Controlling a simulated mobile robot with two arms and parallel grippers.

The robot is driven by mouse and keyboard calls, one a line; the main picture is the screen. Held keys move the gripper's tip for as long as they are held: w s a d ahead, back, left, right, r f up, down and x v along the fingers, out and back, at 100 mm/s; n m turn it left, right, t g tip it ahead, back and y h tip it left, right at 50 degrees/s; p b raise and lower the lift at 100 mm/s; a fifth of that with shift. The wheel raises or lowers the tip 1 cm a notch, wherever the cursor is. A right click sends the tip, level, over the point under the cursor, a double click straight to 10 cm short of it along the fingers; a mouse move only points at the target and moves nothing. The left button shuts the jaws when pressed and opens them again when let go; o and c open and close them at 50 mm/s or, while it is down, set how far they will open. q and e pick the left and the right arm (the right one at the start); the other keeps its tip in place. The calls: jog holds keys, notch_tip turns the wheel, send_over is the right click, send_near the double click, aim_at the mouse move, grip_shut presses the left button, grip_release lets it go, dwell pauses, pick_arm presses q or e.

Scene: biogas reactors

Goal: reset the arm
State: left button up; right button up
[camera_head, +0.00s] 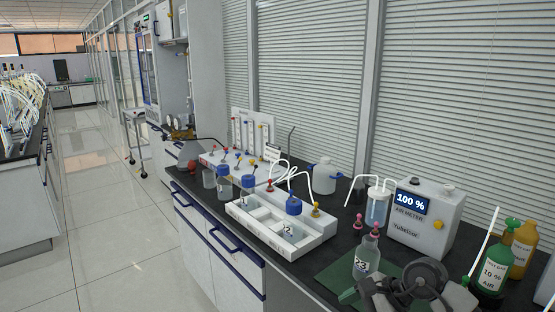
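My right arm comes in at the bottom right corner, over the dark bench. Its gripper (362,294) points left, low in front of a clear bottle marked 23 (366,262). The fingers are small and partly cut by the lower edge, so I cannot tell whether they are open or shut. I see nothing clearly held in them. My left arm and gripper are not in view.
A white rack (300,248) holds a blue-capped bottle (293,206). A gas meter reading 100 % (424,220) stands behind bottle 23. Green (491,272) and yellow (523,250) bottles stand at the right. A green mat (335,277) lies under bottle 23. The floor aisle at left is clear.

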jog(key=s+a+r+m+t+y, duration=0.3)
jog(key=a+r+m+t+y, duration=0.55)
jog(key=m, duration=0.75)
jog(key=s+d+f+m+t+h, duration=0.25)
jog(key=d+f+m+h, duration=0.4)
jog(key=m, duration=0.85)
jog(key=s+d+f+m+t+h, duration=0.2)
jog(key=d+f+m+t+h, duration=0.15)
jog(key=d+m+h, duration=0.75)
jog(key=s+a+f+m+g, duration=0.2)
jog(key=s+f+m+g, duration=0.4)
jog(key=s, duration=0.4)
jog(key=s+a+f+m+g, duration=0.2)
jog(key=s+f+m+g, duration=0.45)
jog(key=s, duration=0.25)
notch_tip(320, 180, down, 26)
jog(key=s+f+g, duration=0.1)
jog(key=s+g, duration=0.1)
jog(key=s+d+f, duration=0.3)
jog(key=s+f, duration=1.1)
jog(key=s, duration=0.1)
jog(key=shift+s+f+g, duration=0.25)
jog(key=shift+f+g, duration=0.1)
jog(key=shift+g, duration=0.05)
